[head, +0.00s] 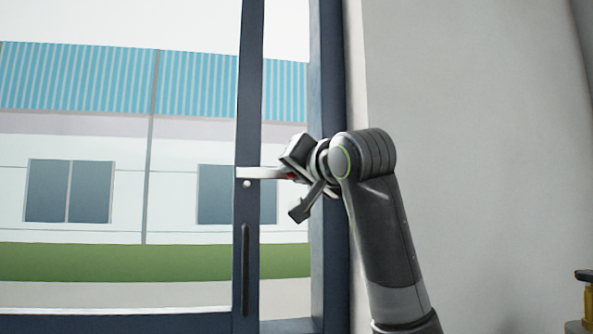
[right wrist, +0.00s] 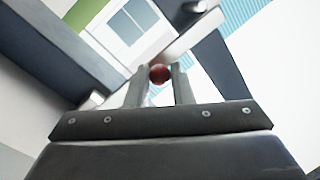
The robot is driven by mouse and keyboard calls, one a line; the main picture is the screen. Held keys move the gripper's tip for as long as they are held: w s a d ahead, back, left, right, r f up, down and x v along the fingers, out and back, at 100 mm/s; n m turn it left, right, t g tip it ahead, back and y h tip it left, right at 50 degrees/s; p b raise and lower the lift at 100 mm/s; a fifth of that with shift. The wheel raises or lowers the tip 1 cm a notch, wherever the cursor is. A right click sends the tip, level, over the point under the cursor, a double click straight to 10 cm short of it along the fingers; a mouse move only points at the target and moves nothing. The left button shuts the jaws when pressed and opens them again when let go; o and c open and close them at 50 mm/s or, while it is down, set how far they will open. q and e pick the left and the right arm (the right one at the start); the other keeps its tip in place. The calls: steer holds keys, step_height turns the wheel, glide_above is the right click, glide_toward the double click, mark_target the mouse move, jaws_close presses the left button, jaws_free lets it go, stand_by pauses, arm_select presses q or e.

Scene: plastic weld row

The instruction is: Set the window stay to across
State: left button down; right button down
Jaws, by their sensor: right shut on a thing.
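The window stay (head: 262,172) is a pale bar on the dark blue upright of the window frame. In the head view it lies nearly level, running right from the upright to a red knob (right wrist: 159,74) at its free end. My right gripper (head: 291,177) is at that end, in front of the right-hand frame post. In the right wrist view the two fingers stand on either side of the red knob, shut on it, and the pale bar (right wrist: 193,36) runs off to the upper right. My left gripper is not in view.
The dark blue upright (head: 249,100) carries a slotted dark handle (head: 245,270) below the stay. A plain pale wall (head: 470,130) fills the right side. A yellow and black object (head: 587,295) stands at the lower right edge. Buildings and grass show beyond the glass.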

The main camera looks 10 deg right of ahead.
steer(key=shift+f, duration=0.15)
stand_by(0.3)
steer(key=c, duration=1.5)
jaws_free()
steer(key=shift+c, duration=0.2)
steer(key=b+v, duration=0.7)
steer(key=v, duration=1)
steer(key=shift+s+b, duration=0.2)
steer(key=shift+b, duration=0.2)
